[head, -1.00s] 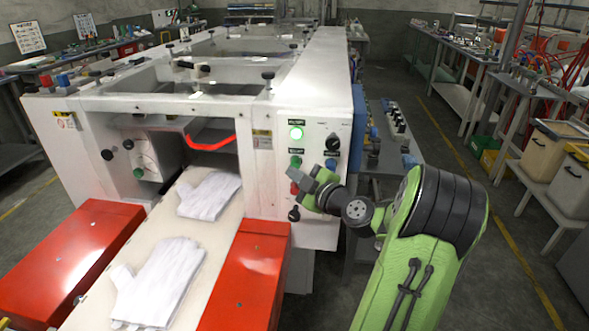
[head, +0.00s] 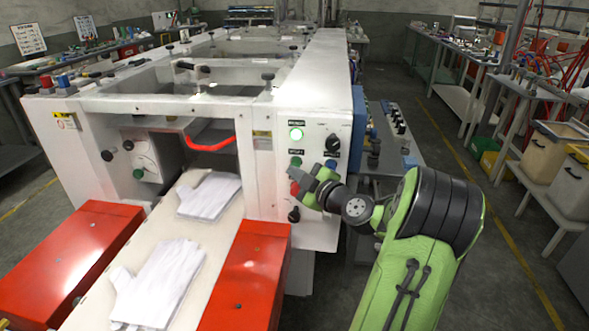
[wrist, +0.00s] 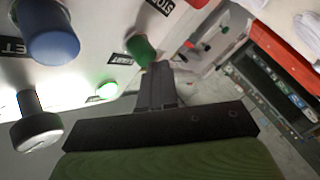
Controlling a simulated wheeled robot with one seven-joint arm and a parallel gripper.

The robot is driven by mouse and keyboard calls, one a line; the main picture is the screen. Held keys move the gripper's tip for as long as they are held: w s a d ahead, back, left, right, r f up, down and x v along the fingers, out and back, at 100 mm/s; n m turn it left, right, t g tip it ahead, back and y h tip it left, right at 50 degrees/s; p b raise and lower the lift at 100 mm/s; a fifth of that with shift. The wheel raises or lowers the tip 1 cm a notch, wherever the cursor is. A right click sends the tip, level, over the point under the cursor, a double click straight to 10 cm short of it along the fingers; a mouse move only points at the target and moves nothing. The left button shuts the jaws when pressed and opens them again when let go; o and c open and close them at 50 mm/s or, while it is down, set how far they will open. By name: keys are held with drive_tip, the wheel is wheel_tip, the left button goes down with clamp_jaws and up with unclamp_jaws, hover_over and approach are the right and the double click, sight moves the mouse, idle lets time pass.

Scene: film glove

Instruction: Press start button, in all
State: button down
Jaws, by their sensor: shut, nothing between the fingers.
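The control panel (head: 313,150) is on the white machine's front right. It bears a lit green lamp (head: 296,134), a green button (head: 295,162), a blue button, a red button (head: 294,188) and black knobs. My gripper (head: 297,176) is shut and empty, close to the panel just below the green button. In the wrist view the closed fingertips (wrist: 158,68) are right beside the green button (wrist: 138,48); I cannot tell if they touch. The blue button (wrist: 50,32), a black knob (wrist: 37,126) and the glowing lamp (wrist: 107,90) show left. A label beside the green button is hard to read.
White gloves (head: 160,283) lie on the pale conveyor (head: 95,312) leading into the machine. Red covers (head: 68,255) flank it. A side bench (head: 390,130) stands behind the panel. The aisle floor to the right is clear.

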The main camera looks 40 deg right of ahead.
drive_tip(key=shift+s+a, duration=0.1)
drive_tip(key=shift+s+a+b, duration=0.45)
drive_tip(key=shift+a+b, duration=0.15)
drive_tip(key=shift+b, duration=0.4)
